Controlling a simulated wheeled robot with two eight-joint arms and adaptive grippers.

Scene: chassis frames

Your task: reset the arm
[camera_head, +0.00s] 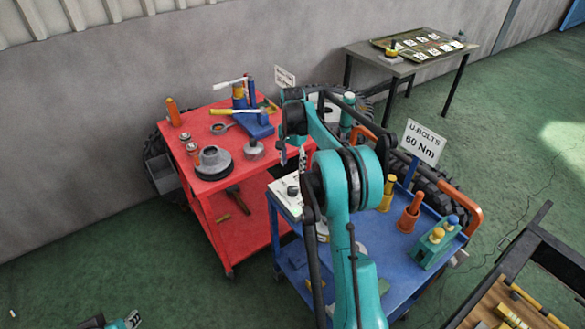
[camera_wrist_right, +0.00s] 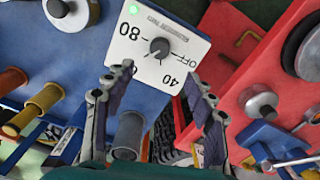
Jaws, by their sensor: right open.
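My right arm (camera_head: 345,200) is teal and rises from the bottom middle, bending over the gap between the two carts. My right gripper (camera_head: 293,157) points down, open and empty, above a white dial box. In the right wrist view its two fingers (camera_wrist_right: 157,78) are spread apart with nothing between them. The white dial box (camera_wrist_right: 163,32) has a black knob, a green light and the marks OFF, 40 and 80. In the head view the box (camera_head: 284,198) is partly hidden by my arm. A small part of my left gripper (camera_head: 122,322) shows at the bottom left edge; its fingers cannot be made out.
A red cart (camera_head: 205,128) with tools stands left of a blue cart (camera_head: 398,262) with coloured parts and a "U-BOLTS 60 Nm" sign (camera_head: 423,143). A grey table (camera_head: 403,68) with a tray stands at the back. A dark-framed bench (camera_head: 537,262) is at right. Green floor lies clear at left.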

